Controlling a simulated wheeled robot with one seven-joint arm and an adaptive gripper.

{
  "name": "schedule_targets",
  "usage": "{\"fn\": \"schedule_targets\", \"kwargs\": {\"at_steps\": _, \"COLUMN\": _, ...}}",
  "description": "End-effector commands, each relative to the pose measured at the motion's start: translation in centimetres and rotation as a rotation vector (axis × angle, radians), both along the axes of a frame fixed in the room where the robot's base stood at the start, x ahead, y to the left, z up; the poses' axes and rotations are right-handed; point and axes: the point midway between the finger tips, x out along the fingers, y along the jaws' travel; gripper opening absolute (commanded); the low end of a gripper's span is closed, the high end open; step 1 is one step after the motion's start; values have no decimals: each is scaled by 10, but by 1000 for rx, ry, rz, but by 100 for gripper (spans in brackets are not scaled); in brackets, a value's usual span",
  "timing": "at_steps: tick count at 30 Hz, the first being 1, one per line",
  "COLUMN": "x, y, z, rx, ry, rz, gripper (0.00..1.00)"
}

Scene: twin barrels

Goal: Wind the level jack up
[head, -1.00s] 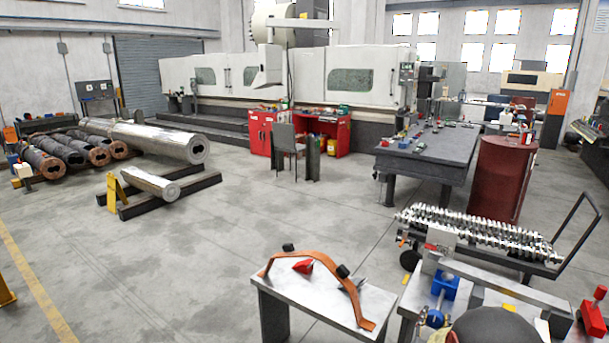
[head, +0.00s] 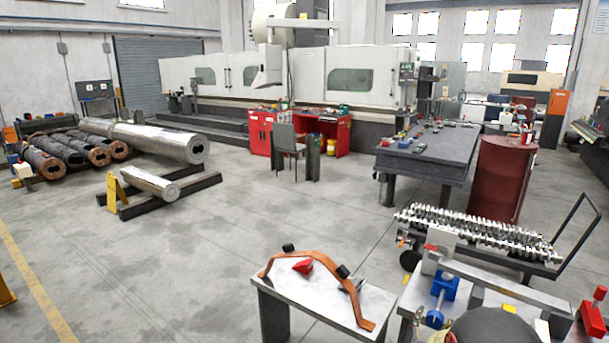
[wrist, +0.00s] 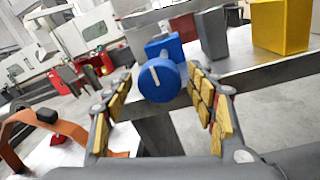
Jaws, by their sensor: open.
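The level jack is blue, with a block-shaped body (head: 445,286) on the front right bench under a long grey bar. Its round blue knob (head: 435,319) faces the front, partly crowded by my arm. In the wrist view the knob (wrist: 158,80) shows a white mark line, with the blue body (wrist: 165,47) behind it. My gripper (wrist: 160,76) is open, its yellow-padded fingers to the left and right of the knob. No pad visibly touches the knob; how deep it sits between the fingertips I cannot tell.
The grey bar (head: 505,286) lies above the jack. A yellow block (wrist: 281,27) and a grey block (wrist: 212,35) stand right of it. A low table (head: 350,310) with an orange curved strap (head: 312,254) is to the left. A red clamp-like thing (head: 592,316) is far right.

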Motion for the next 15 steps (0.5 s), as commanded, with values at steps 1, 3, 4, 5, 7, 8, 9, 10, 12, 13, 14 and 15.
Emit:
{"fn": "schedule_targets", "kwargs": {"at_steps": 1, "x": -4, "y": 3, "z": 1, "rx": 0, "ry": 1, "rz": 1, "gripper": 57}}
{"fn": "schedule_targets", "kwargs": {"at_steps": 3, "x": -9, "y": 7, "z": 1, "rx": 0, "ry": 1, "rz": 1, "gripper": 57}}
{"fn": "schedule_targets", "kwargs": {"at_steps": 4, "x": -12, "y": 8, "z": 1, "rx": 0, "ry": 1, "rz": 1, "gripper": 57}}
{"fn": "schedule_targets", "kwargs": {"at_steps": 5, "x": -14, "y": 10, "z": 1, "rx": 1, "ry": 1, "rz": 2, "gripper": 57}}
{"fn": "schedule_targets", "kwargs": {"at_steps": 7, "x": -19, "y": 14, "z": 1, "rx": 0, "ry": 0, "rz": 1, "gripper": 57}}
{"fn": "schedule_targets", "kwargs": {"at_steps": 8, "x": -21, "y": 15, "z": 2, "rx": 0, "ry": 0, "rz": 1, "gripper": 57}}
{"fn": "schedule_targets", "kwargs": {"at_steps": 9, "x": -24, "y": 17, "z": 2, "rx": 0, "ry": 0, "rz": 1, "gripper": 57}}
{"fn": "schedule_targets", "kwargs": {"at_steps": 10, "x": -26, "y": 19, "z": 2, "rx": 0, "ry": 0, "rz": 1, "gripper": 57}}
{"fn": "schedule_targets", "kwargs": {"at_steps": 12, "x": -32, "y": 22, "z": 1, "rx": -1, "ry": 1, "rz": 1, "gripper": 57}}
{"fn": "schedule_targets", "kwargs": {"at_steps": 13, "x": -34, "y": 24, "z": 1, "rx": -1, "ry": 0, "rz": 2, "gripper": 57}}
{"fn": "schedule_targets", "kwargs": {"at_steps": 14, "x": -36, "y": 25, "z": 1, "rx": -1, "ry": 0, "rz": 2, "gripper": 57}}
{"fn": "schedule_targets", "kwargs": {"at_steps": 15, "x": -39, "y": 27, "z": 1, "rx": -1, "ry": 0, "rz": 1, "gripper": 57}}
